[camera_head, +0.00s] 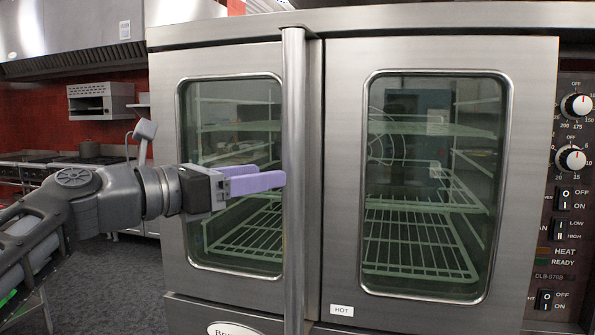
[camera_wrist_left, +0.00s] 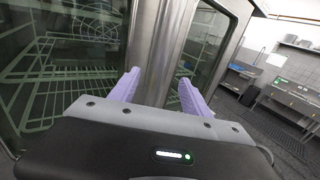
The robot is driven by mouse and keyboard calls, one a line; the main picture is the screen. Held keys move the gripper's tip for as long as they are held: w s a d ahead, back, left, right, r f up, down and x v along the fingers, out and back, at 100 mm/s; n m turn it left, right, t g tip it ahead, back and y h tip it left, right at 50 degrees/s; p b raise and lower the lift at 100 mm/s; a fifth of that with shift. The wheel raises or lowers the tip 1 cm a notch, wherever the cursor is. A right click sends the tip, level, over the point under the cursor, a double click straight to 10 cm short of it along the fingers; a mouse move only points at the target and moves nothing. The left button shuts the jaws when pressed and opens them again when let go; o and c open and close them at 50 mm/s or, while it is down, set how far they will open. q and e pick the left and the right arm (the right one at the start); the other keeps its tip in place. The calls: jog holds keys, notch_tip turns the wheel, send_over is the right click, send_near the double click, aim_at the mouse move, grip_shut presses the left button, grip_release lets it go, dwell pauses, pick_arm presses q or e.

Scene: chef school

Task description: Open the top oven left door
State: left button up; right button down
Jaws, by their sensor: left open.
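The oven's left door (camera_head: 170,200) is steel with a tall window and appears closed beside the right door (camera_head: 540,150). A vertical steel bar handle (camera_head: 294,130) runs along the left door's right side. My left gripper (camera_head: 284,179) is open, its two lilac fingers pointing right, with the tips at the handle's left edge in the head view. In the left wrist view, the gripper (camera_wrist_left: 158,77) has one finger on each side of the upright steel handle (camera_wrist_left: 155,50). I cannot tell whether the fingers touch it. My right gripper is not in view.
Wire racks (camera_head: 420,240) show behind the oven windows. A control panel (camera_head: 568,200) with knobs and switches is at the right. A range hood (camera_head: 70,35) and stoves (camera_head: 88,155) stand at the back left. Dark floor (camera_head: 130,275) is free left of the oven.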

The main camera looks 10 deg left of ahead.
aim_at(294, 171)
pick_arm(q)
jog(key=p+x, duration=0.1)
jog(key=x, duration=0.7)
jog(key=shift+w+a+f+p, duration=0.1)
jog(key=shift+p, duration=0.25)
jog(key=shift+c, duration=0.6)
grip_shut()
dwell(0.7)
